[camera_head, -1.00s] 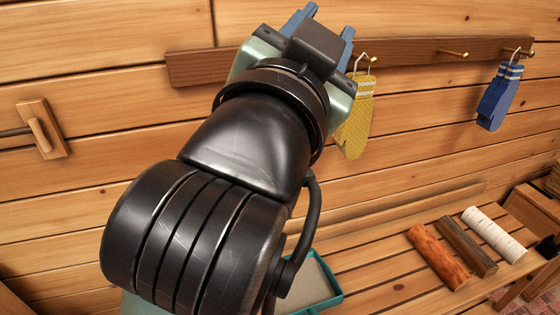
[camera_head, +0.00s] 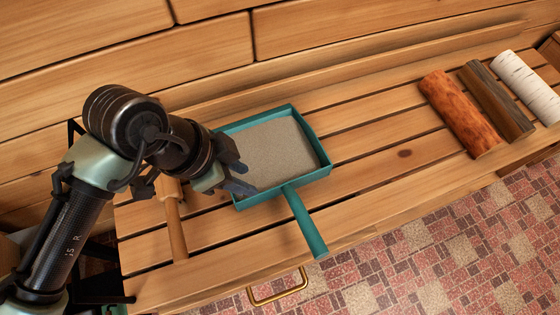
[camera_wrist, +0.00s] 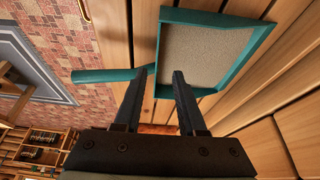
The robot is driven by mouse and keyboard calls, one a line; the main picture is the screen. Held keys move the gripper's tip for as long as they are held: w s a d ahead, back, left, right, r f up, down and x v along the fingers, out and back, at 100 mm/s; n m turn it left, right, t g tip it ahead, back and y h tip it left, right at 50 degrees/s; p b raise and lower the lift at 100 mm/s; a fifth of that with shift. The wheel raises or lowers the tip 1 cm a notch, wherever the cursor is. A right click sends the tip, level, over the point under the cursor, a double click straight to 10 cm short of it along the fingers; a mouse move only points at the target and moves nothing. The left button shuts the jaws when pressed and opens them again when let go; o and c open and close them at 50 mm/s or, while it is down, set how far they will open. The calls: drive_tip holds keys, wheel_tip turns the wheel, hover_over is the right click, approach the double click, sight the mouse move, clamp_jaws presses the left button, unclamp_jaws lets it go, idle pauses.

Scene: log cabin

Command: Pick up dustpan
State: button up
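The teal dustpan (camera_head: 305,222) lies on the slatted wooden bench, with a flat grey-beige surface inside its rim. Its handle points toward the bench's front edge at the lower right. My gripper (camera_head: 246,179) is at the pan's left side, with its fingers over or beside the left rim; I cannot tell if they touch it. In the wrist view my gripper (camera_wrist: 161,74) is open, with nothing between its fingers. There the dustpan (camera_wrist: 104,75) shows its handle left of the fingertips and its pan ahead and to the right.
A wooden-handled tool (camera_head: 175,222) lies on the bench (camera_head: 375,190) left of the dustpan, partly hidden by my arm. Several logs (camera_head: 460,110) lie at the right. A brass handle (camera_head: 278,289) is on the bench front. The log wall rises behind; tiled floor is in front.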

sight(272, 189)
drive_tip(key=b+x, duration=0.1)
drive_tip(key=x, duration=0.4)
drive_tip(key=shift+d+f, duration=0.1)
drive_tip(key=shift+f, duration=0.1)
drive_tip(key=shift+d+b+x, duration=0.25)
drive_tip(key=shift+b+x, duration=0.55)
drive_tip(key=shift+x, duration=0.55)
drive_tip(key=shift+d+b+x, duration=0.3)
drive_tip(key=shift+b+x, duration=0.5)
drive_tip(key=shift+x, duration=0.6)
drive_tip(key=shift+s+r, duration=0.1)
drive_tip(key=shift+r, duration=0.2)
drive_tip(key=shift+a, duration=0.1)
drive_tip(key=shift+c, duration=0.2)
clamp_jaws()
